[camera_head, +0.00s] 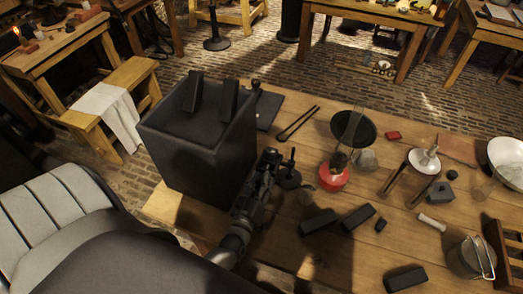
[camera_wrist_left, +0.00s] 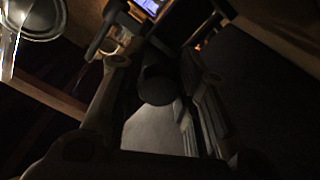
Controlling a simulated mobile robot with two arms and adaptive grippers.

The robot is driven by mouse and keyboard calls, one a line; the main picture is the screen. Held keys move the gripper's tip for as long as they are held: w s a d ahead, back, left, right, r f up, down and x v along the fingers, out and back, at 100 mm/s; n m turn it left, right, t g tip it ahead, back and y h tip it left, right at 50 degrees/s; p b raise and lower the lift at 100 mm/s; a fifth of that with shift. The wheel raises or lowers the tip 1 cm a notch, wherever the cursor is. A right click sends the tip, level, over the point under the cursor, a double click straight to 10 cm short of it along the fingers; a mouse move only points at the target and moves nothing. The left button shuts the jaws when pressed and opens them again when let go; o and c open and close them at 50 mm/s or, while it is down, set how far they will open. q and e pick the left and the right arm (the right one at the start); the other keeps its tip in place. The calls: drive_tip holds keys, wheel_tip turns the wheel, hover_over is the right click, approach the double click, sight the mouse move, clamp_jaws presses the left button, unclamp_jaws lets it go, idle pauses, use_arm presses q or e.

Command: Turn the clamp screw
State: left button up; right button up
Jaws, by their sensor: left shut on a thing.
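My left gripper (camera_head: 269,158) is beside the right side of a large dark square jar (camera_head: 208,150), from which two black plates (camera_head: 228,98) stick up. In the left wrist view the gripper (camera_wrist_left: 155,65) is shut on a dark, round-ended piece (camera_wrist_left: 157,84) between its fingers; this appears to be the clamp screw, but its shape is too dark to make out fully. In the head view the gripper hides what it holds. A small black stand (camera_head: 289,174) with an upright post is just right of the gripper. My right gripper is not in view.
Black blocks (camera_head: 358,217) lie on the wooden table (camera_head: 300,262) to the right. A red-based round apparatus (camera_head: 334,178), a metal pot (camera_head: 469,259) and a white bowl (camera_head: 508,157) stand further right. Tongs (camera_head: 298,123) lie behind the gripper.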

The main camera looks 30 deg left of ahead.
use_arm(q)
drive_tip(key=shift+f, duration=0.1)
idle(0.4)
drive_tip(key=o, duration=1)
drive_tip(key=v, duration=1.2)
